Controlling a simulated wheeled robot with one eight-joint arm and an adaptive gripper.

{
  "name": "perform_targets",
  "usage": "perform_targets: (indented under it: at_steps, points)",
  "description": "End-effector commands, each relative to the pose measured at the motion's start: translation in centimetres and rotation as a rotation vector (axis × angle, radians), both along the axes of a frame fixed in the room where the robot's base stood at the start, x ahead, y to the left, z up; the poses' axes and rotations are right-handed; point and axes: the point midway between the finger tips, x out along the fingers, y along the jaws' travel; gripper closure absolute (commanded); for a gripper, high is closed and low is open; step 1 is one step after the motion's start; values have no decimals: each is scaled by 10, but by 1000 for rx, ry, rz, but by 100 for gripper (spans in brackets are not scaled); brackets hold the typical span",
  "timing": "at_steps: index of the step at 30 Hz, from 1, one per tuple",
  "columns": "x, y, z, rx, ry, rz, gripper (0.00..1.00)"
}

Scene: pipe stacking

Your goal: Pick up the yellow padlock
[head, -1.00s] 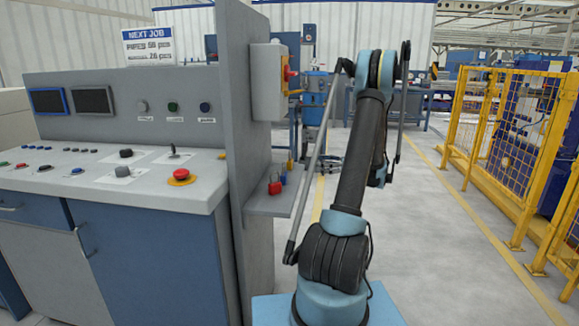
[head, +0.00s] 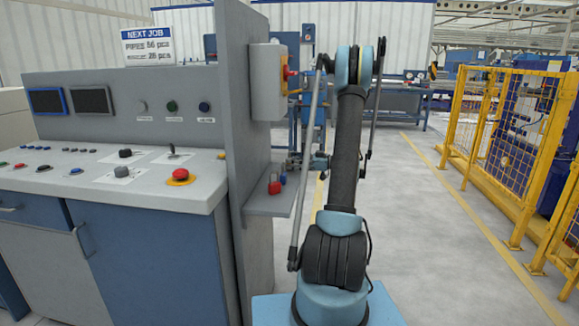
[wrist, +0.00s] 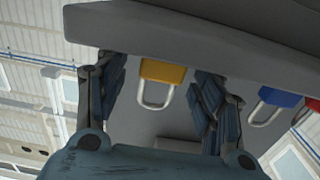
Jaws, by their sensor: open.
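The yellow padlock (wrist: 162,72) shows in the wrist view between the two fingers of my gripper (wrist: 160,84), with its shackle toward the palm. My gripper is open, with a visible gap between each finger and the padlock. In the head view my gripper (head: 299,163) is at the end of the small grey shelf (head: 262,208) on the side of the panel. The yellow padlock cannot be made out there, as my gripper covers that spot.
A blue padlock (wrist: 276,97) and a red padlock (wrist: 313,104) are beside the yellow one; the red padlock (head: 274,186) also shows on the shelf. A grey control box (head: 267,82) juts out above. The tall panel (head: 232,120) stands left; floor to the right is clear.

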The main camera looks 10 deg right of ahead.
Motion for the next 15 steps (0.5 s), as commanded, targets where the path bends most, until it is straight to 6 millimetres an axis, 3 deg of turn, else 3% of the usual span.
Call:
perform_targets:
  at_steps: [4, 11, 12, 15]
  points:
    - [5, 18, 0, 0, 0, 1, 38]
    - [7, 21, 0, 0, 0, -1, 38]
    - [7, 21, 0, 0, 0, -1, 41]
    - [7, 21, 0, 0, 0, -1, 63]
